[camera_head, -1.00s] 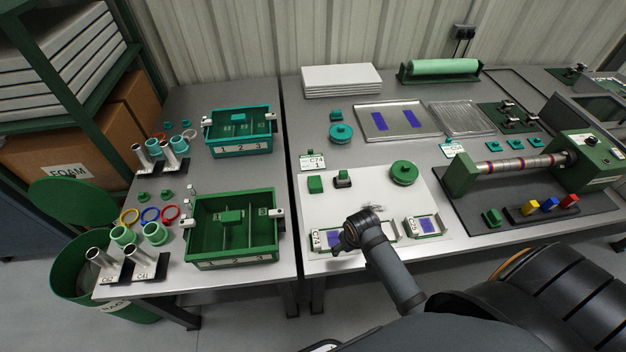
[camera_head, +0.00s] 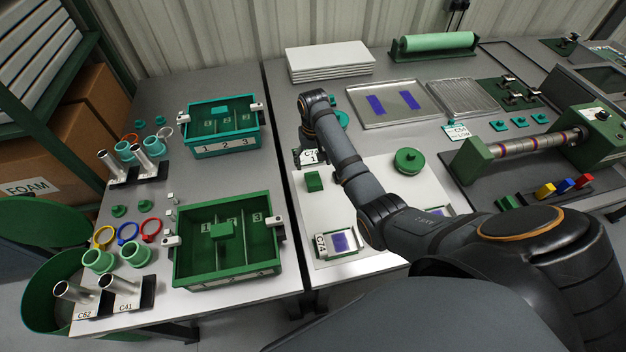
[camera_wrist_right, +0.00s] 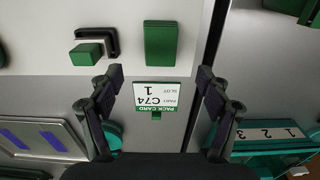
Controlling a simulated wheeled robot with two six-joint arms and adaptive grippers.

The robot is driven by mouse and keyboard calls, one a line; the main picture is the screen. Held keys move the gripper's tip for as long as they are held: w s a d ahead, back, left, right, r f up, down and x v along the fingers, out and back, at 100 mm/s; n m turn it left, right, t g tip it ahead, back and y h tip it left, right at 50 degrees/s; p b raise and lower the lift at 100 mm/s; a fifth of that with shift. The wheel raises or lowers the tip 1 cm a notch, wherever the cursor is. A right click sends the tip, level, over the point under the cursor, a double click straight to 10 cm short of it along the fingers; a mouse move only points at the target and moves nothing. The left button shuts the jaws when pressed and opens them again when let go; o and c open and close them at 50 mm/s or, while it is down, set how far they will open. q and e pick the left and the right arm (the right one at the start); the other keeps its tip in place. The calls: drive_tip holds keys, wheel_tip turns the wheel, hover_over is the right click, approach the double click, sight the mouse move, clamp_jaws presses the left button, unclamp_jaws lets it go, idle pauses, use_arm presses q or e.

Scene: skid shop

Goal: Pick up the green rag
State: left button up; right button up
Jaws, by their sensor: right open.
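A small green folded block, which looks like the green rag (camera_head: 314,181), lies on the white mat's left part. It also shows in the right wrist view as the green rag (camera_wrist_right: 161,46), just beyond my right fingertips. My right gripper (camera_wrist_right: 160,82) is open and empty, with the C74 pack card (camera_wrist_right: 158,94) seen between its fingers. In the head view my right arm reaches over the mat, and its wrist is above the back left of the mat. The fingers are hard to make out there. My left gripper is not in view.
A green-based stamp (camera_wrist_right: 90,48) stands beside the rag. A round green lidded piece (camera_head: 409,161) sits on the white mat (camera_head: 300,205). Green bin (camera_head: 225,240) and teal bin (camera_head: 222,128) are on the left table. A metal tray (camera_head: 385,105) lies behind.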

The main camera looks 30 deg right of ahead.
sight(314, 179)
drive_tip(key=f, duration=0.3)
drive_tip(key=shift+w+f, duration=0.1)
drive_tip(key=shift+w, duration=0.1)
drive_tip(key=shift+w+f, duration=0.1)
drive_tip(key=shift+f, duration=0.45)
drive_tip(key=f, duration=0.4)
drive_tip(key=shift+s, duration=0.35)
drive_tip(key=shift+f, duration=0.3)
drive_tip(key=shift+c, duration=0.9)
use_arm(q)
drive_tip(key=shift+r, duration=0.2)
use_arm(e)
drive_tip(key=c, duration=1)
